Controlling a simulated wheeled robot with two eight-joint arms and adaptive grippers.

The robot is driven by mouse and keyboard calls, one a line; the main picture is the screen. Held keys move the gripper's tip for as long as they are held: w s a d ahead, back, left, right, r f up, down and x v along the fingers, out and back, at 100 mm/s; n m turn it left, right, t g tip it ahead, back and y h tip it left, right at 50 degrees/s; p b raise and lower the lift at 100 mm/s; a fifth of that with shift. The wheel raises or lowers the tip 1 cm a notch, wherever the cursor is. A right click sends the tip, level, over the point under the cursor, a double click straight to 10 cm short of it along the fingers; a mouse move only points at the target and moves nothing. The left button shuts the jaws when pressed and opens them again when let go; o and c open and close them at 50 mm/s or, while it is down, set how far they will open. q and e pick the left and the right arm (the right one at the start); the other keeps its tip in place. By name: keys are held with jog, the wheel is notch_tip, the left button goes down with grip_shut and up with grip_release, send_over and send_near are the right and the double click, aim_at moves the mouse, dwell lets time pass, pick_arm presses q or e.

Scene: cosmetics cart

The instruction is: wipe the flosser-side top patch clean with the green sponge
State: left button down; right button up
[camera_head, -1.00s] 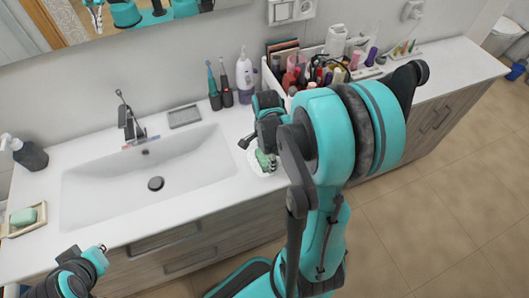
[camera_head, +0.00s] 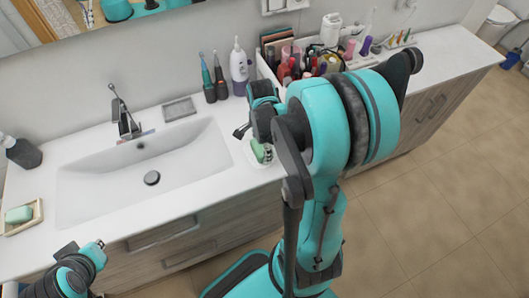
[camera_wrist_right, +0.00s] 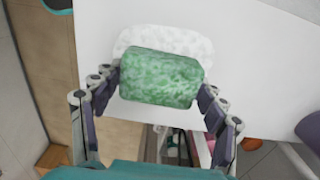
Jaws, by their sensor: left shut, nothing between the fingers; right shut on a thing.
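The green sponge (camera_wrist_right: 160,78) is held between the fingers of my right gripper (camera_wrist_right: 160,85), which also shows in the head view (camera_head: 258,140). A pale, speckled white patch (camera_wrist_right: 185,42) lies on the white countertop beneath the sponge, its far edge showing past it. I cannot tell whether the sponge touches it. In the head view, the sponge (camera_head: 259,151) is near the counter's front edge, right of the sink. The white-and-purple flosser (camera_head: 239,71) stands upright behind it. My left gripper (camera_head: 84,248) is shut and empty at the lower left, in front of the counter.
The sink (camera_head: 150,165) is left of the patch. Toothbrushes (camera_head: 214,80) stand beside the flosser. A white organizer (camera_head: 268,72) full of cosmetics is behind my right arm. A green bar (camera_head: 19,214) lies in a dish (camera_head: 36,218) at far left, near a dark bottle (camera_head: 22,152).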

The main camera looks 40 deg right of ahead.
jog(key=shift+w+d+f+b, duration=0.1)
jog(key=shift+w+d+b, duration=0.2)
jog(key=shift+w, duration=0.8)
jog(key=shift+w+d+f+b, duration=0.15)
jog(key=shift+w+d, duration=0.2)
jog(key=shift+w, duration=0.7)
jog(key=shift+s+a+r, duration=0.1)
jog(key=shift+s+a, duration=0.2)
jog(key=shift+s, duration=0.65)
jog(key=shift+s+a+r, duration=0.1)
jog(key=shift+s+a, duration=0.15)
jog(key=shift+s, duration=0.7)
jog(key=shift+s+a+f+p, duration=0.15)
jog(key=shift+s+a, duration=0.25)
jog(key=shift+s, duration=0.75)
jog(key=shift+s+a+r+p, duration=0.1)
jog(key=shift+s+a+p, duration=0.2)
jog(key=shift+s, duration=0.8)
notch_tip(320, 180, up, 7)
jog(key=p, duration=0.6)
jog(key=shift+w, duration=0.1)
